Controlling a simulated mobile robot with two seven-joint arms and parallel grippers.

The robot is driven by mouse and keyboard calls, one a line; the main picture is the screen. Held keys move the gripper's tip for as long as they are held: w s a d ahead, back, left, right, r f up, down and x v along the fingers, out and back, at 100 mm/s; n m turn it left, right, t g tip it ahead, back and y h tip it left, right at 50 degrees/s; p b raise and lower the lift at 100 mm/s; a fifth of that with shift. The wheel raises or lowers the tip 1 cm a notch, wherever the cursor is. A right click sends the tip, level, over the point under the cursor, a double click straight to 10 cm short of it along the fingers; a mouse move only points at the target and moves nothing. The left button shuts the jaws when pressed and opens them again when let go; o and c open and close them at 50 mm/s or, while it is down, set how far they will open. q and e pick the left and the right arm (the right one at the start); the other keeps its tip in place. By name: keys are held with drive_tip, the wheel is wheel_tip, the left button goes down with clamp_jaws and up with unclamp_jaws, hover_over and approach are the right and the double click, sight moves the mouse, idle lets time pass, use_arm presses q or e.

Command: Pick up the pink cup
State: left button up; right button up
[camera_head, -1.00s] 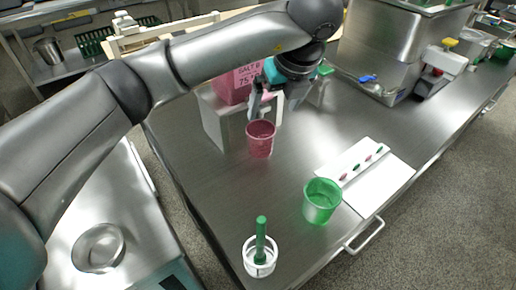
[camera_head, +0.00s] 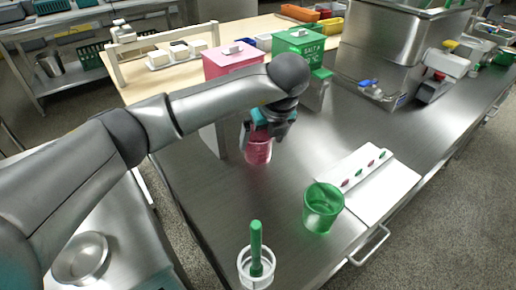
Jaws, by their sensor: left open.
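The pink cup (camera_head: 258,153) stands upright on the steel table, left of the green cup. My left gripper (camera_head: 256,138) is lowered over it from above, with its fingers at the cup's upper part. The fingers are open, and the gripper hides the cup's rim. I cannot tell whether the fingers touch the cup wall. My right gripper is not in view.
A green cup (camera_head: 322,206) stands to the right, beside a white board (camera_head: 371,181) with several small pink and green pieces. A white holder (camera_head: 257,268) with a green-handled tool is in front. Pink (camera_head: 232,60) and green (camera_head: 301,45) boxes stand behind.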

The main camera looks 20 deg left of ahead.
use_arm(q)
drive_tip(key=shift+b+x, duration=0.4)
drive_tip(key=shift+x, duration=1.3)
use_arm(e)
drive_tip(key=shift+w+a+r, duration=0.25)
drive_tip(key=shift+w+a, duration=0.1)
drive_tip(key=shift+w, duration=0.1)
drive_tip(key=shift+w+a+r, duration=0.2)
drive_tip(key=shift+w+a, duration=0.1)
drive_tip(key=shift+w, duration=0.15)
use_arm(q)
drive_tip(key=shift+s, duration=0.1)
drive_tip(key=c, duration=1.4)
drive_tip(key=shift+o, duration=0.2)
